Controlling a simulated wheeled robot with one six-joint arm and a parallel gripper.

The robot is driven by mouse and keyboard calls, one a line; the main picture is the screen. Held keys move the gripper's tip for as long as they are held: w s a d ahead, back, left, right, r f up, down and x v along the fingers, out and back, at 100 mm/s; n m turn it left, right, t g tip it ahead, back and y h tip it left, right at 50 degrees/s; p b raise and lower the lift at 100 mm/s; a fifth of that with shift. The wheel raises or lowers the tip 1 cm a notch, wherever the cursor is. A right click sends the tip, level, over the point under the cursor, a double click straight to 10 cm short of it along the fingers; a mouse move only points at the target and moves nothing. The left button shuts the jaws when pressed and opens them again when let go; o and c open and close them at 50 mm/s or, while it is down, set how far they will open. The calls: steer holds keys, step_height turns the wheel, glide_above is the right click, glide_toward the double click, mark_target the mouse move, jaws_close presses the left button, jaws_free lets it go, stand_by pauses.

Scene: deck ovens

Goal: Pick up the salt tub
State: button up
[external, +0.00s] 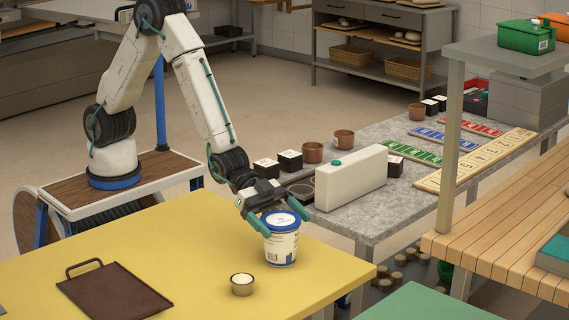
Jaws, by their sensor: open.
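The salt tub (282,245) is a white round tub with a blue rim and a printed label. It stands upright on the yellow table (190,240), near its right edge. My gripper (267,227) is at the top of the tub, with its teal fingertips open on either side of the lid. One fingertip shows in front of the tub at left, the other at the upper right. I cannot tell whether the fingers touch the tub.
A small cup (242,284) stands in front of the tub. A brown tray (114,290) with a handle lies at the left front. A grey counter (370,215) with a cream box (351,178) and several dark pots stands behind. The middle of the yellow table is clear.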

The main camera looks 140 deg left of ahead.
steer(key=c, duration=1.8)
steer(key=shift+c, duration=0.2)
steer(key=shift+r, duration=0.2)
